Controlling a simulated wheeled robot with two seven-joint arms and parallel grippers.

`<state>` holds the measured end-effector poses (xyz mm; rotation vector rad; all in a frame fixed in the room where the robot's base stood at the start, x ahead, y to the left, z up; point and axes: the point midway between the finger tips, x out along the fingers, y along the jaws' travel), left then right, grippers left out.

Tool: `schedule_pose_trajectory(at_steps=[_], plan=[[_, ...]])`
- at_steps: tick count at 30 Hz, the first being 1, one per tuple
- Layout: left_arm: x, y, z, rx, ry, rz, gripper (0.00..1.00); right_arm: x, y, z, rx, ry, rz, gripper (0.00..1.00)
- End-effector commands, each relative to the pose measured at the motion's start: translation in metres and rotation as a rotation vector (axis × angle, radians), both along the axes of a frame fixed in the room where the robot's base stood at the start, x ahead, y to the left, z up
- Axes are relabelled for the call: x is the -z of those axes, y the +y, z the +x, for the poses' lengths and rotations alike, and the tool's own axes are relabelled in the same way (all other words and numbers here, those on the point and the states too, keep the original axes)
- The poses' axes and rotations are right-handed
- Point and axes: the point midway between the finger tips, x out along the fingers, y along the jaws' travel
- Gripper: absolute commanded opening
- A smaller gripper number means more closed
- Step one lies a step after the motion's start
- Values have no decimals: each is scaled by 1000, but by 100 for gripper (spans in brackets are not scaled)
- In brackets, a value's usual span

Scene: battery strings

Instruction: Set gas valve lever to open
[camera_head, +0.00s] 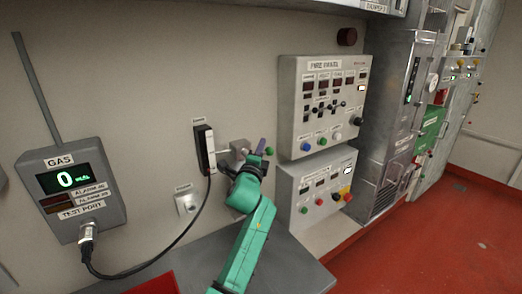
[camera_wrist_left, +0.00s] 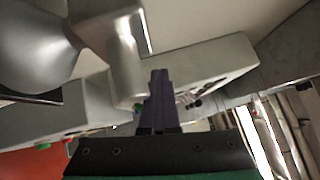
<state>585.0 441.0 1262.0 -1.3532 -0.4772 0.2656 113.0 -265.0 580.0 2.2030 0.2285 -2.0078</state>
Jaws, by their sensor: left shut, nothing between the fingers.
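A grey metal fitting (camera_head: 236,152) sticks out from the wall beside my left gripper; it looks like the gas valve, but no label on it is legible. In the left wrist view its rounded metal body and squared metal block (camera_wrist_left: 122,55) fill the upper left. My left gripper (camera_head: 262,146) is at the right side of this fitting, with its purple fingers (camera_wrist_left: 158,98) shut and empty. The block is close beside the fingers; I cannot tell whether they touch. The lever's setting cannot be read, and my wrist hides part of the fitting. My right gripper is out of view.
A grey gas box (camera_head: 70,190) reading 0 hangs at left, with a black cable to a wall-mounted device (camera_head: 205,149). A control panel (camera_head: 320,105) with buttons is at right. A grey surface (camera_head: 300,268) lies below my arm.

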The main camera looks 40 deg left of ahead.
Motion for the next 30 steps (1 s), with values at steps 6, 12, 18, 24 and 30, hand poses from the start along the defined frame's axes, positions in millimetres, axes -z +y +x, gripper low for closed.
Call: schedule_pose_trajectory(at_steps=[6, 12, 18, 24, 30], plan=[[25, 4, 0, -12, 44, -30, 0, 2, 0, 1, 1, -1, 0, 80], [25, 4, 0, -12, 44, -30, 0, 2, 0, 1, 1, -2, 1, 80], [11, 2, 0, -3, 14, -18, 43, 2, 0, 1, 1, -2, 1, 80], [12, -3, -9, -3, 16, -17, 44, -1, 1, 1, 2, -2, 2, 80], [14, -11, -25, -5, 15, -15, 44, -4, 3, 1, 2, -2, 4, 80]])
